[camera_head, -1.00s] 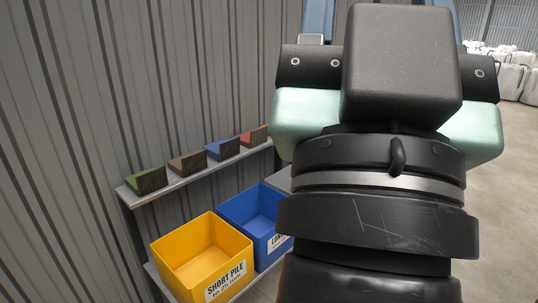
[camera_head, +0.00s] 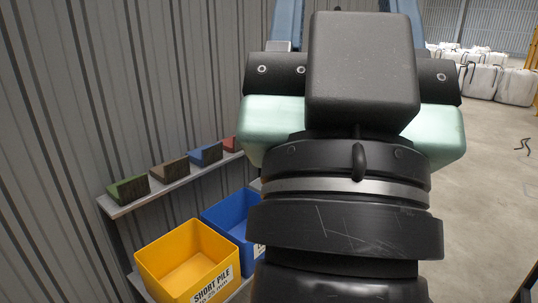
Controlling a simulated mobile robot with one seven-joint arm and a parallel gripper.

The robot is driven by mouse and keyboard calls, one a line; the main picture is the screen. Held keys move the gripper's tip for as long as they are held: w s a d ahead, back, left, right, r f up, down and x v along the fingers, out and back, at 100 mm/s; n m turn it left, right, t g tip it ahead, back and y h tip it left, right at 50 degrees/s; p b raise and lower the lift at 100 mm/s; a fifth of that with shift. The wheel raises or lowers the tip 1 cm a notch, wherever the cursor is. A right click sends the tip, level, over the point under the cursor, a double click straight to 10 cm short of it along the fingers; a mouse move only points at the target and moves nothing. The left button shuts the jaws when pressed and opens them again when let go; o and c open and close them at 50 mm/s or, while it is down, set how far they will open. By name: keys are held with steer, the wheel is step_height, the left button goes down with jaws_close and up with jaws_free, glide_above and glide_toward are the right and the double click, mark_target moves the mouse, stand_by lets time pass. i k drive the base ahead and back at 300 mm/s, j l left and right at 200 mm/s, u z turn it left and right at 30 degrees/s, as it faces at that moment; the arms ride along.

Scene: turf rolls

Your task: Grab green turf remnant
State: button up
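The green turf remnant (camera_head: 129,189) is a small wedge-like piece with a dark brown side. It lies at the near left end of a narrow grey shelf (camera_head: 112,208) along the metal wall. My gripper (camera_head: 348,6) is at the top, seen from behind, well right of the remnant. Its two blue fingers stand wide apart on either side of a black block, and their tips are cut off by the top edge. Nothing shows held, though the block hides part of the space between the fingers.
Brown (camera_head: 170,171), blue (camera_head: 206,154) and red (camera_head: 231,144) remnants lie farther along the shelf. Below stand a yellow bin (camera_head: 214,281) labelled SHORT PILE and a blue bin (camera_head: 222,222), partly hidden by my arm. White bulk bags (camera_head: 516,87) stand far right. Open floor lies at right.

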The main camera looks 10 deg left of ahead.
mark_target(126, 191)
steer(key=u, duration=0.45)
steer(key=i+u, duration=0.4)
steer(key=i, duration=0.15)
steer(key=i+l+u, duration=0.15)
steer(key=i+u, duration=0.25)
steer(key=i+l+u, duration=0.35)
steer(key=i, duration=0.25)
steer(key=i+l, duration=0.45)
steer(key=i, duration=0.1)
